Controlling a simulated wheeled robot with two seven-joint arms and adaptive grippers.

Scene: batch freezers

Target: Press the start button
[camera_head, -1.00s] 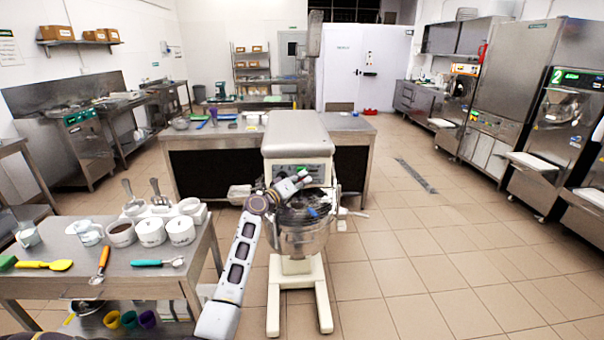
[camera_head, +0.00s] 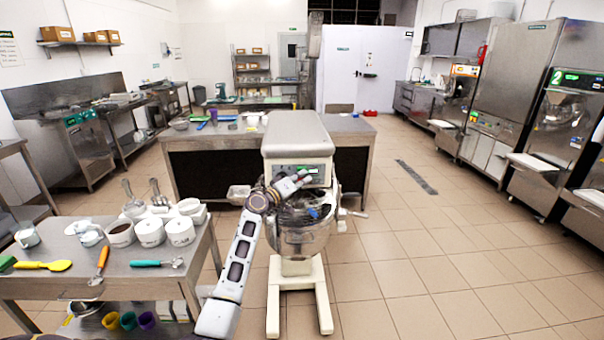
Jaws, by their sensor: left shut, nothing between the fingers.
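A cream stand mixer (camera_head: 296,133) stands on the floor in the middle of the view, with a metal bowl (camera_head: 300,240) under its head. A control panel with a small green display (camera_head: 287,170) is on the front of its head. My left gripper (camera_head: 308,179) is in front of this panel, at its lower edge. Its fingers are shut and empty, pointing right and up. I cannot tell whether they touch the panel. The start button cannot be made out; the gripper covers part of the panel. My right gripper is not in view.
A steel table (camera_head: 100,284) with white pots, scoops and spatulas stands at the left. A steel counter (camera_head: 350,128) is right behind the mixer. Batch freezers (camera_head: 556,130) line the right wall.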

